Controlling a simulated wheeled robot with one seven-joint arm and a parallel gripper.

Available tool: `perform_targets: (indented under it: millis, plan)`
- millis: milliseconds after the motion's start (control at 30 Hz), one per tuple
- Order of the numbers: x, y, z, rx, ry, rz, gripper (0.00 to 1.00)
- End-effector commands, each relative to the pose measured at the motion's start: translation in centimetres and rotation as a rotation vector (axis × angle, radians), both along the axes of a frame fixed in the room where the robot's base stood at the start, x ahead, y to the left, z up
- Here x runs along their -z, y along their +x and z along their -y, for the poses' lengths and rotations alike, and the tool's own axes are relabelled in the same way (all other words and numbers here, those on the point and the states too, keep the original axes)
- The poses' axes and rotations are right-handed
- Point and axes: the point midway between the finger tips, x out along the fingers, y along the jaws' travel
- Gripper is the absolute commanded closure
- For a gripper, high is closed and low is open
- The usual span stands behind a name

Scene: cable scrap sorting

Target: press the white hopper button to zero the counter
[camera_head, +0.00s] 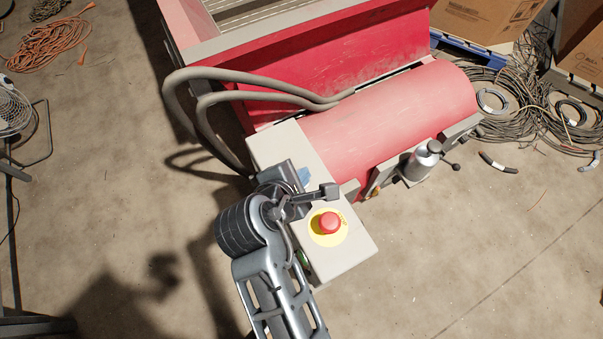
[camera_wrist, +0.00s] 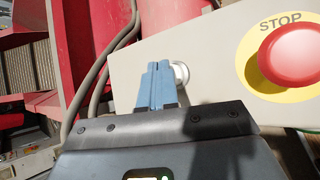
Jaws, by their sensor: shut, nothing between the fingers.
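The white button (camera_wrist: 181,74) shows in the wrist view on the pale control box, partly hidden behind my fingers. In the head view I cannot make it out; my gripper and wrist cover that part of the box. My gripper (camera_wrist: 157,66) is shut and empty, its two blue fingers side by side. The fingertips are just left of the button's visible part, and I cannot tell whether they touch it. In the head view a bit of the blue fingers (camera_head: 304,175) shows above the box. No counter display is readable.
A red STOP button (camera_head: 329,223) on a yellow disc sits on the same control box (camera_head: 345,257), right of my gripper; it also shows in the wrist view (camera_wrist: 292,54). Grey hoses (camera_head: 200,100) loop at the left of the red machine (camera_head: 400,105). Coiled cables (camera_head: 555,110) lie at right.

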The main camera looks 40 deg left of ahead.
Motion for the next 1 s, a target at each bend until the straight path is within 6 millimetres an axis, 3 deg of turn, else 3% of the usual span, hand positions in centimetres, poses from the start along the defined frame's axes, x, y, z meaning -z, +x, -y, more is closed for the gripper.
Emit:
perform_targets:
  millis: [133, 567, 1000]
  plan:
    - [-0.9, 0.0, 0.0, 0.0, 0.0, 0.0, 1.0]
    - [-1.0, 0.0, 0.0, 0.001, 0.0, 0.001, 1.0]
    - [-4.0, 0.1, 0.0, 0.0, 0.002, 0.002, 1.0]
